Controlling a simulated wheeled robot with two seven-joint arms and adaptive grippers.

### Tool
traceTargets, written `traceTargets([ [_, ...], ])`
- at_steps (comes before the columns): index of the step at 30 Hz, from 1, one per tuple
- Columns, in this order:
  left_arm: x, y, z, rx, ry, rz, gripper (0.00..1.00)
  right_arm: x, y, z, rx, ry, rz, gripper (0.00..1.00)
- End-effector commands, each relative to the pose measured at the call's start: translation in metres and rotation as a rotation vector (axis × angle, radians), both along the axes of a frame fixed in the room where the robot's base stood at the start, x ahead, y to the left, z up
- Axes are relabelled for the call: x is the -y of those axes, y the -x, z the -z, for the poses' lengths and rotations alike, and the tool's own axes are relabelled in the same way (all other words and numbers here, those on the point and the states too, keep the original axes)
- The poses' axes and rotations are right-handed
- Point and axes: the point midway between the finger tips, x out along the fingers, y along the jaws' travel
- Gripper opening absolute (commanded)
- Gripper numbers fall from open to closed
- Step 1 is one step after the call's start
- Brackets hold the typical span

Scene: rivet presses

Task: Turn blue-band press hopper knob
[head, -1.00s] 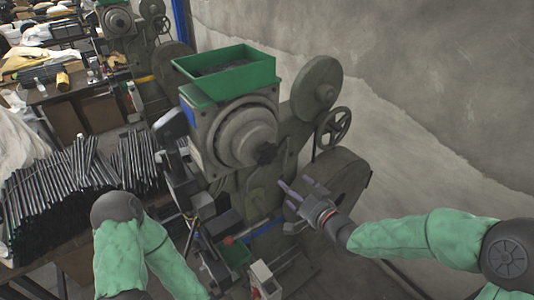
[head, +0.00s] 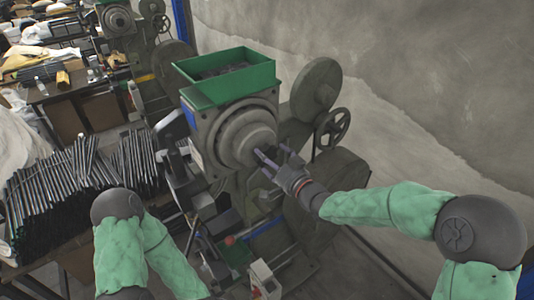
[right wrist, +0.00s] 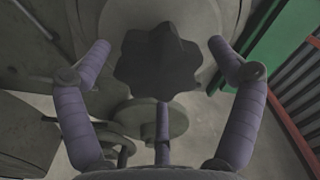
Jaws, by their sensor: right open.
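The blue-band press (head: 215,135) stands in the middle of the head view, with a blue strip at its upper left and a green hopper (head: 228,90) on top. Its dark, star-shaped knob is mostly hidden behind my fingers there. The knob (right wrist: 158,62) shows clearly in the right wrist view, in front of a round grey hub. My right gripper (head: 268,160) is open at the knob. Its purple fingers (right wrist: 162,110) are spread to the left, right and below the knob, with gaps visible around it. My left arm shows at lower left; its gripper is out of view.
A flywheel (head: 317,85) and a spoked handwheel (head: 333,128) stand right of the hub, above my right forearm. A bench with many dark rods (head: 70,190) is at left. Another press (head: 122,25) stands behind. The wall at right is bare.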

Motion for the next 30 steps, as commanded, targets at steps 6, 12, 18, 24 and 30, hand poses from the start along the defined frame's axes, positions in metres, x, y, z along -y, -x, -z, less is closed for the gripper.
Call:
traceTargets([
  [6,0.0,0.0,-0.003,0.0,0.0,0.0,0.4,-0.008,-0.0108,0.0004,-0.002,0.0,0.0,0.92],
  [12,0.0001,0.0001,-0.0029,0.0,0.0,0.0,0.4,-0.0086,-0.0121,0.0004,-0.001,0.0,0.001,0.92],
  [18,0.0001,0.0001,-0.0029,0.0,0.0,0.0,0.4,-0.0085,-0.0119,0.0005,-0.001,0.0,0.001,0.64],
  [24,0.0,0.0001,-0.003,0.0,0.0,0.0,0.4,-0.0081,-0.0121,-0.0001,0.0,0.0,0.001,0.35],
  [30,0.0,0.0,-0.0015,0.0,0.0,0.0,0.4,-0.0077,-0.0126,-0.001,0.005,0.002,0.003,0.35],
])
